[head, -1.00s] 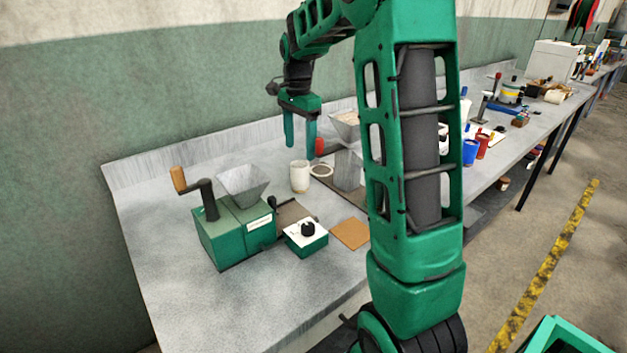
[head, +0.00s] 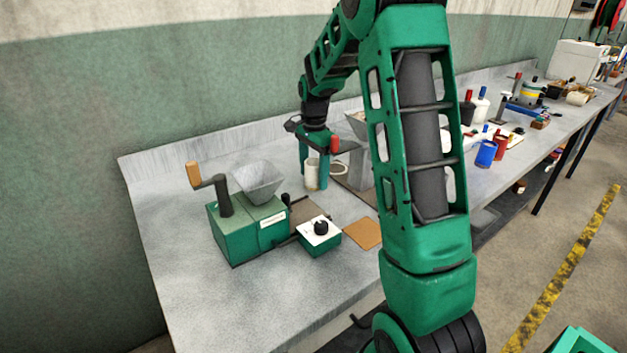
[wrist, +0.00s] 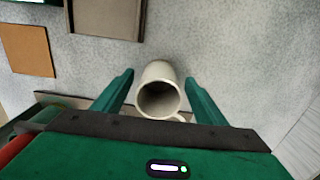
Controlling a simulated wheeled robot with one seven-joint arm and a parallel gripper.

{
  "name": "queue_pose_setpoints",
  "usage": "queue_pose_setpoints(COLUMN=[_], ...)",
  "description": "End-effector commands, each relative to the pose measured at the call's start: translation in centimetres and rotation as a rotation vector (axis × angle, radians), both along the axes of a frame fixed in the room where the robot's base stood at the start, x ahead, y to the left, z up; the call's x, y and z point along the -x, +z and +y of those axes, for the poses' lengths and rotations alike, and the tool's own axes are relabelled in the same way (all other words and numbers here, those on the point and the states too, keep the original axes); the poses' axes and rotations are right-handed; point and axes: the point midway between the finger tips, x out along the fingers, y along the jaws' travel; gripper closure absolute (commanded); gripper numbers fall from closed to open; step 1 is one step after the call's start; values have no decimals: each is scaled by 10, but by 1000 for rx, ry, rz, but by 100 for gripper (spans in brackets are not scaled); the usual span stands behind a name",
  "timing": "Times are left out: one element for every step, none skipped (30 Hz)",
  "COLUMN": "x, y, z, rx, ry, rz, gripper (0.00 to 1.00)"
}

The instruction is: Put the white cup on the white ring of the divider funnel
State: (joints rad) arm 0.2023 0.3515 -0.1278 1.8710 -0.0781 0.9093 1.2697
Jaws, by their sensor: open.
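The white cup (head: 312,174) stands upright on the bench, and in the wrist view (wrist: 159,92) I look down into its mouth. My gripper (head: 314,178) is open, pointing down, with one green finger on each side of the cup. In the wrist view the fingers (wrist: 160,88) show gaps to the cup on both sides. The divider funnel (head: 357,128) stands just to the right, partly hidden behind my arm. Its white ring (head: 345,172) is beside the cup, partly hidden by my gripper.
A green hand mill (head: 240,228) with a grey hopper and crank stands to the left. A green control box with a black knob (head: 320,236) and a brown square mat (head: 362,233) lie in front. Blue (head: 486,153) and red cups stand farther right. The bench front left is clear.

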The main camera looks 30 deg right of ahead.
Motion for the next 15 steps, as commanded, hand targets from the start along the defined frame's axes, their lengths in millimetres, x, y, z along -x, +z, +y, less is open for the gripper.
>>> queue_pose_setpoints(x=[0, 1, 0, 0, 0, 0, 0, 0, 0, 0, 0, 0, 0, 0, 0], y=[-6, -8, -10, -12, -13, -13, -13, -13, -13, -13, -13, -13, -13, -13, -13], z=[0, 0, 0, 0, 0, 0, 0, 0, 0, 0, 0, 0, 0, 0, 0], rx=[0, 0, 0, 0, 0, 0, 0, 1, 0, 0, 0, 0, 0, 0, 0], ry=[0, 0, 0, 0, 0, 0, 0, 0, 0, 0, 0, 0, 0, 0, 0], rz=[1, 1, 0, 0, -1, -1, -2, -2, -2, -2, -2, -2, -1, -1, -1], gripper=[34, 34, 34, 34, 34, 34, 34, 34, 34, 34, 34, 39, 46, 53, 63])
